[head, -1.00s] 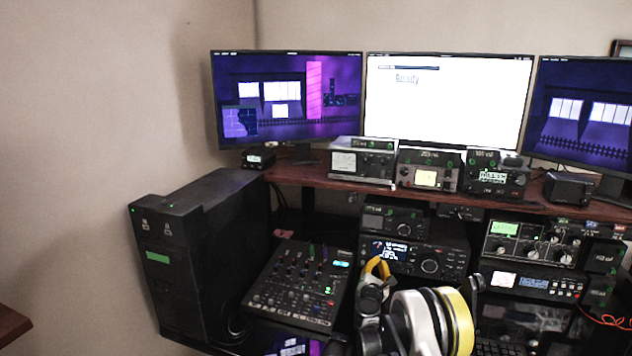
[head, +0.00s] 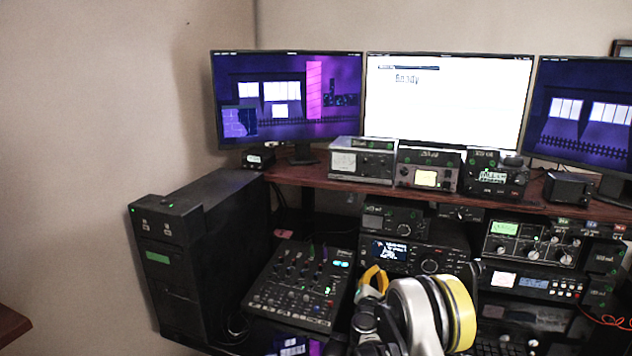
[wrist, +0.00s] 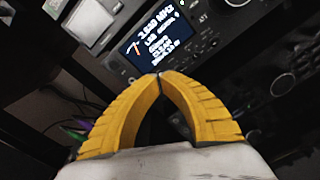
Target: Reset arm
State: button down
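My gripper (wrist: 158,76) has yellow ribbed fingers. In the wrist view their tips meet in front of a radio's lit display (wrist: 157,42), with nothing seen between them. In the head view my gripper (head: 373,277) is at the lower centre, in front of the black radio (head: 430,256) with a blue-white screen and a large round knob. Part of a knob (wrist: 287,82) shows dimly at the right in the wrist view. I cannot tell whether the fingertips touch the radio.
A mixer (head: 300,285) lies left of my gripper, beside a black tower (head: 200,255). A wooden shelf (head: 300,174) above carries several small radios and monitors (head: 448,105). More radio units (head: 535,243) stand at the right. Open air lies in front of the left wall.

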jog(key=s+d+r+m+g+h, duration=0.1)
jog(key=s+d+r+m, duration=0.15)
jog(key=r, duration=0.35)
jog(key=s+d+r+m+g, duration=0.1)
jog(key=s+d+r+m, duration=0.1)
jog(key=r+m, duration=0.3)
jog(key=s+d+r+m+g, duration=0.2)
jog(key=s+r+m+g, duration=0.2)
jog(key=s+r+m, duration=0.6)
jog(key=s+a+f+m+g+y, duration=0.1)
jog(key=s+a+m+y, duration=0.1)
jog(key=s, duration=1)
jog(key=s+a+f+m+g+y, duration=0.1)
jog(key=s+a+f+m+y, duration=0.1)
jog(key=s, duration=1)
jog(key=s+a+f+m+g+y, duration=0.2)
jog(key=s+a+m, duration=0.1)
jog(key=s, duration=0.9)
jog(key=shift+s+a+f+m+y, duration=0.2)
jog(key=shift+m+y, duration=0.1)
jog(key=shift+m, duration=0.55)
jog(key=shift+w+r, duration=0.1)
